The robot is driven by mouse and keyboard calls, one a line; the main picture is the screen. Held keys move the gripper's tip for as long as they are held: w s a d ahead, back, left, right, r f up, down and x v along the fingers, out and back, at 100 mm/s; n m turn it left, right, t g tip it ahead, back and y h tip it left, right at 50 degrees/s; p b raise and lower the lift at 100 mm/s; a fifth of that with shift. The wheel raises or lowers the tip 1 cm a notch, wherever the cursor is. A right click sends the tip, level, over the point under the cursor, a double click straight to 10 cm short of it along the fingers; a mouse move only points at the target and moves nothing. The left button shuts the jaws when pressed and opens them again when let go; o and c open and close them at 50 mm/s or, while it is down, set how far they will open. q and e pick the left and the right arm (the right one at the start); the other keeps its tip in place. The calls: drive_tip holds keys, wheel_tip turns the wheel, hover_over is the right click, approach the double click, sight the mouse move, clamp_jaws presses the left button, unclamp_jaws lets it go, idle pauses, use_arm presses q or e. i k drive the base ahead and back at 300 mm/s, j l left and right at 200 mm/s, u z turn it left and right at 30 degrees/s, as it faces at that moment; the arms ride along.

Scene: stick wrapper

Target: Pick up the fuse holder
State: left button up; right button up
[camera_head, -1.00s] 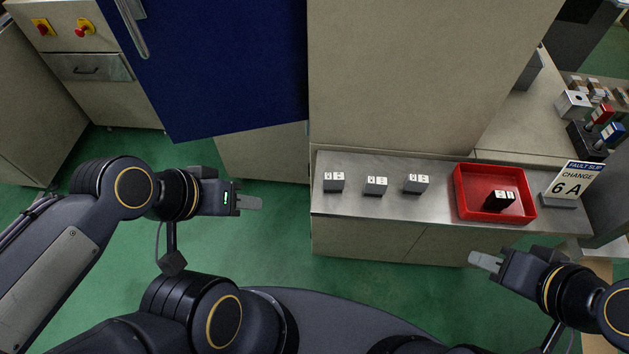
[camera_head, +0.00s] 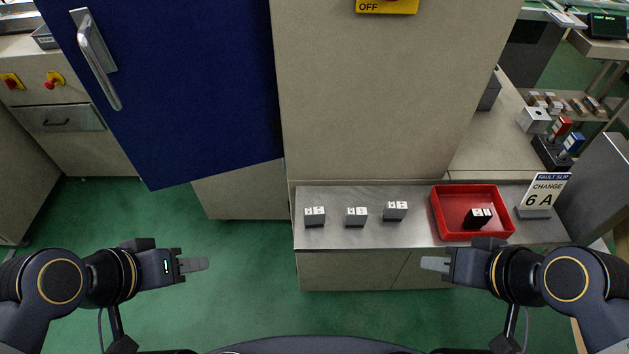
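Three grey blocks with white marked tops stand in a row on the metal shelf: a left one (camera_head: 315,218), a middle one (camera_head: 357,218) and a right one (camera_head: 396,211). A black block with a white marked top (camera_head: 477,219) sits in the red tray (camera_head: 438,215). I cannot tell from their looks which is the fuse holder. My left gripper (camera_head: 207,264) is left of the shelf, over the green floor, touching nothing. My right gripper (camera_head: 424,263) is in front of the shelf below the red tray in the picture. The fingers of each overlap in this view.
A sign reading "FAULT SLIP CHANGE 6 A" (camera_head: 546,190) stands right of the tray. A blue door (camera_head: 170,90) hangs open at the left of the beige cabinet (camera_head: 385,90). The metal shelf (camera_head: 330,240) has bare room around the blocks.

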sight(313, 218)
drive_tip(key=j+z, duration=0.3)
drive_tip(key=j, duration=0.75)
drive_tip(key=j+z, duration=0.4)
drive_tip(key=j, duration=0.25)
drive_tip(key=j+z, duration=0.45)
drive_tip(key=j, duration=0.25)
drive_tip(key=k+j+z, duration=0.1)
drive_tip(key=j+z, duration=0.3)
drive_tip(key=j, duration=0.3)
drive_tip(key=i+j+z, duration=0.25)
drive_tip(key=i+j, duration=0.15)
drive_tip(key=i+j+z, duration=0.2)
drive_tip(key=j, duration=0.35)
drive_tip(key=l+z, duration=0.15)
drive_tip(key=z, duration=0.2)
drive_tip(key=l+z, duration=0.1)
drive_tip(key=z, duration=0.2)
drive_tip(key=l+z, duration=0.15)
drive_tip(key=z, duration=0.2)
drive_tip(key=k+l+u, duration=0.35)
drive_tip(key=l, duration=1.1)
drive_tip(key=i+l+u, duration=0.4)
drive_tip(key=i+l, duration=0.4)
